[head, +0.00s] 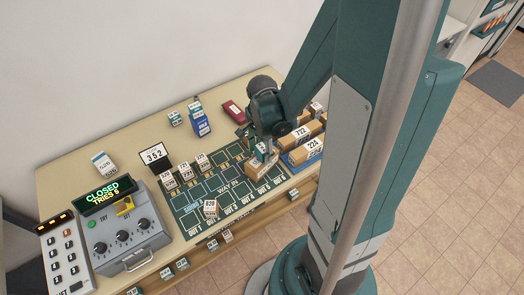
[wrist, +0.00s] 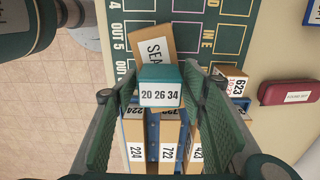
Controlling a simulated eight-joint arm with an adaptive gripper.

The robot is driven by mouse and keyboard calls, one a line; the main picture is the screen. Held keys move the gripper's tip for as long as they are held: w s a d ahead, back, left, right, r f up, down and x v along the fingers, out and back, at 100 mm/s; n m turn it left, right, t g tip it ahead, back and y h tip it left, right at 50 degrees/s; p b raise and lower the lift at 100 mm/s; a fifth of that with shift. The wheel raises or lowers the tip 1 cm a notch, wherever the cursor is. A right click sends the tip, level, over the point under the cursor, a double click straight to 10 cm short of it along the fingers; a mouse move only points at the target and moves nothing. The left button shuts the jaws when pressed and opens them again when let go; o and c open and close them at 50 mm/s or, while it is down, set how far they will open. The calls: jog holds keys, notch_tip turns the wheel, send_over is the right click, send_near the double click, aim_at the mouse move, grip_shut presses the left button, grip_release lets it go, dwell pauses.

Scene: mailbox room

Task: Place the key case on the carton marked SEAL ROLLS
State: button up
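My gripper (wrist: 161,68) is closed around a small teal box (wrist: 160,73) with a white label reading 20 26 34. No label calls it a key case. The carton marked SEAL (wrist: 153,40) lies slightly turned under and beyond the teal box, which hides the rest of its lettering. I cannot tell whether the box touches it. In the head view my gripper (head: 262,146) points down over this carton (head: 262,165) at the right part of the green mat. A maroon case (head: 233,111) lies behind the mat; it also shows in the wrist view (wrist: 289,92), its label too small to read.
Cartons marked 224, 722 and 423 stand in a blue tray (head: 288,160) close to the SEAL carton. Carton 623 (wrist: 228,83) is beside my right finger. Small cartons stand on the green mat (head: 190,223). A grey control box (head: 124,236) is at left.

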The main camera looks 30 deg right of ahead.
aim_at(262, 148)
jog(key=shift+r, duration=0.25)
dwell(0.3)
notch_tip(262, 148, up, 12)
jog(key=p, duration=0.1)
dwell(1.1)
dwell(0.6)
jog(key=s+a+r+n+t, duration=0.2)
jog(key=a+r+n, duration=0.4)
jog(key=n, duration=0.3)
jog(key=s+a+r+n+t, duration=0.1)
jog(key=a+r+n+t, duration=0.4)
jog(key=r+n, duration=0.4)
jog(key=shift+s+a+r, duration=0.25)
jog(key=shift+s+a, duration=0.1)
jog(key=shift+a, duration=0.1)
